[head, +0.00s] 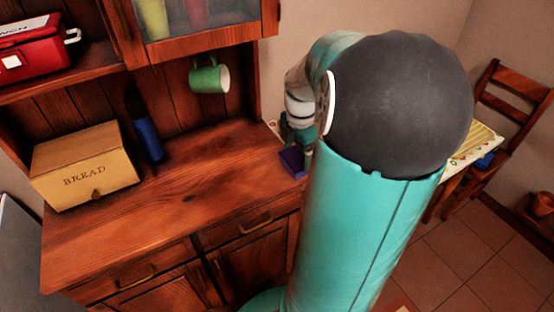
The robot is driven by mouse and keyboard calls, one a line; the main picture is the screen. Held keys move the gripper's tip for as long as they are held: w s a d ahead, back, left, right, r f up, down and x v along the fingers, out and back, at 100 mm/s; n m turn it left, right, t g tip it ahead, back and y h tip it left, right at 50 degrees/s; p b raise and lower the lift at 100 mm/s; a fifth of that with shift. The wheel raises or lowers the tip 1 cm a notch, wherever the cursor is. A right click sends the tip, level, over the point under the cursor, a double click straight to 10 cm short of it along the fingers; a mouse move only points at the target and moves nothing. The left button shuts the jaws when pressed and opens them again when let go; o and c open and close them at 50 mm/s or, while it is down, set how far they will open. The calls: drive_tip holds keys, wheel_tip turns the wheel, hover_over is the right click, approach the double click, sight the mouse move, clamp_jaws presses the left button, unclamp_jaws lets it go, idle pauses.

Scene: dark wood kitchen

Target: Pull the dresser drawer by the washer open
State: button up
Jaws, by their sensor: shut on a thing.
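The dark wood dresser (190,200) has two drawers in its front. The left drawer (110,280) has a brass handle (135,279) and sits nearest the grey appliance, possibly the washer (18,262), at the left edge. The right drawer (240,230) has its own brass handle (255,224). Both drawers look shut. My gripper (297,146) is small in view, near the right end of the dresser top and away from both visible handles. It appears shut on a dark purple block (293,162). My arm hides part of the gripper and the dresser's right end.
A bread box (85,165) and a blue object (148,138) stand on the dresser top. A green mug (209,79) hangs above. A red box (45,52) sits on the upper shelf. A chair (515,110) and table (475,145) stand at the right, with bare tiled floor (440,255).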

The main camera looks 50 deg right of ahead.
drive_tip(key=w+f, duration=0.2)
drive_tip(key=w, duration=0.1)
drive_tip(key=w+d+f, duration=0.1)
drive_tip(key=w+f, duration=0.2)
drive_tip(key=w+d+f, duration=0.1)
drive_tip(key=w+f, duration=0.1)
drive_tip(key=w, duration=0.1)
drive_tip(key=shift+w+d+f, duration=0.15)
drive_tip(key=shift+d+f, duration=0.1)
drive_tip(key=f, duration=0.3)
drive_tip(key=shift+w+d+f, duration=0.1)
drive_tip(key=shift+w+f, duration=0.15)
drive_tip(key=shift+w, duration=0.15)
drive_tip(key=o, duration=0.9)
